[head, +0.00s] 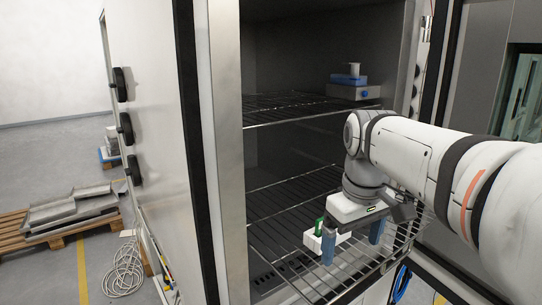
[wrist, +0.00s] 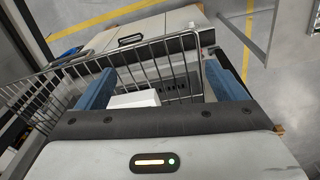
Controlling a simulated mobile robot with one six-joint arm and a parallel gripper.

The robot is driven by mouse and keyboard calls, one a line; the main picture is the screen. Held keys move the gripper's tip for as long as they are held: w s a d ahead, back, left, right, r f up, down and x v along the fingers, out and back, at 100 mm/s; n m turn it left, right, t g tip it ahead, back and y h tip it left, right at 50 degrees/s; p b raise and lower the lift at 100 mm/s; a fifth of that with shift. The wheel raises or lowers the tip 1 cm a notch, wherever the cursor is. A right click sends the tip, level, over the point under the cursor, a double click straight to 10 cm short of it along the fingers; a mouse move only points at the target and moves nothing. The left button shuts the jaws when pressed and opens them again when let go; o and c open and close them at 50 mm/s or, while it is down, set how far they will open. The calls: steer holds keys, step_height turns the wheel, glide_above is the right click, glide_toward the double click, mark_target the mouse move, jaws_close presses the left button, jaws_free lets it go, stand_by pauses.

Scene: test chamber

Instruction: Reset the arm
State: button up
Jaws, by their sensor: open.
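My gripper (head: 353,244) reaches into the open test chamber (head: 230,150), low over the front of the lower wire rack (head: 275,225). Its two blue fingers are spread apart. A small white item with a green part (head: 314,242) is beside the left finger in the head view, partly hidden by it. In the wrist view, a white block (wrist: 134,100) shows between the open fingers (wrist: 160,92), nearer the left one. I cannot tell whether a finger touches it. The wire rack (wrist: 150,55) runs behind it.
On the upper rack (head: 285,108) stands a grey box with a blue item (head: 348,80) and a white cylinder on top. The open chamber door (head: 155,120) stands at left. A pallet with metal parts (head: 70,210) and a coiled cable (head: 123,270) are on the floor.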

steer(key=s+f+m+t, duration=0.2)
steer(key=s+f+m, duration=0.3)
steer(key=s+f, duration=0.5)
step_height(320, 180, down, 4)
steer(key=shift+s+r+b, duration=0.15)
steer(key=shift+r+b, duration=0.1)
steer(key=shift+b, duration=0.05)
steer(key=shift+d, duration=0.1)
